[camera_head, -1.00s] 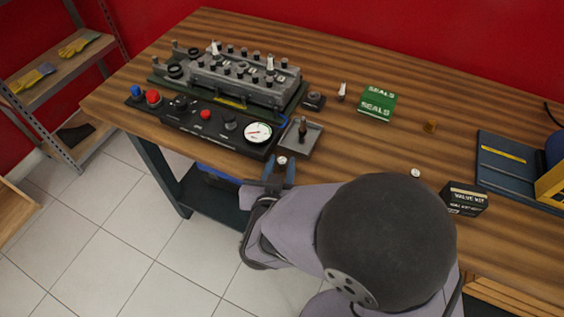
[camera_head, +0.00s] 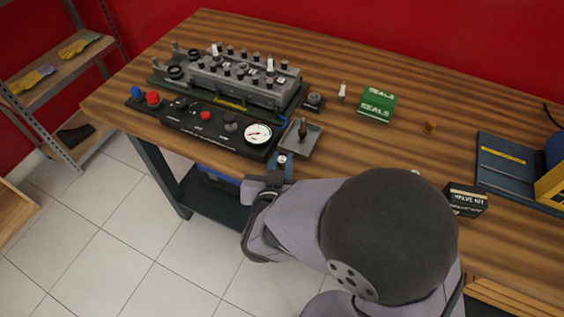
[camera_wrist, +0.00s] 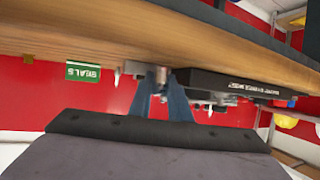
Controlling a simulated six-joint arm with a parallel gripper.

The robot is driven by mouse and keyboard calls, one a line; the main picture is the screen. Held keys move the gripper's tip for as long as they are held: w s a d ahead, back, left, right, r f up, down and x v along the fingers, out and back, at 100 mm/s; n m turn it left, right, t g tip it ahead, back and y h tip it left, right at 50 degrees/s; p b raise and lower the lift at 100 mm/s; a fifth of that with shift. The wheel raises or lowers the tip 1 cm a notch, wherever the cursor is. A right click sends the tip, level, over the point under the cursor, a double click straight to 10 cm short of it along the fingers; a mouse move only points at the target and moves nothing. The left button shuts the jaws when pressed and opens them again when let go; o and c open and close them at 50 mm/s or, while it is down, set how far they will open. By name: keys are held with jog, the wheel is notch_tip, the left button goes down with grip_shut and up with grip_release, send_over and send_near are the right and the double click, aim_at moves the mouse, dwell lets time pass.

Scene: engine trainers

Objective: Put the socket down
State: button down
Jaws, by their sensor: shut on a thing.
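My gripper (camera_head: 281,168) is at the front edge of the wooden bench, just in front of the small grey tray (camera_head: 293,149). It is shut on the socket (camera_head: 282,158), a small silvery cylinder whose top shows between the fingertips. In the wrist view, which shows the bench upside down, the socket (camera_wrist: 161,74) sits between the two blue-grey fingers (camera_wrist: 162,88). I cannot tell whether the socket touches the bench. A dark upright piece (camera_head: 303,128) stands in the tray.
The engine trainer (camera_head: 235,80) and its black gauge panel (camera_head: 190,124) stand at the left. A green seals box (camera_head: 377,104), a small white-tipped part (camera_head: 342,91) and a brass piece (camera_head: 430,127) stand farther back. A valve kit box (camera_head: 466,200) is right of my arm. Bare bench lies between them.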

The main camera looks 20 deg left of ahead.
aim_at(283, 159)
notch_tip(283, 159, up, 9)
jog(key=shift+r+p, duration=0.15)
jog(key=shift+p, duration=0.85)
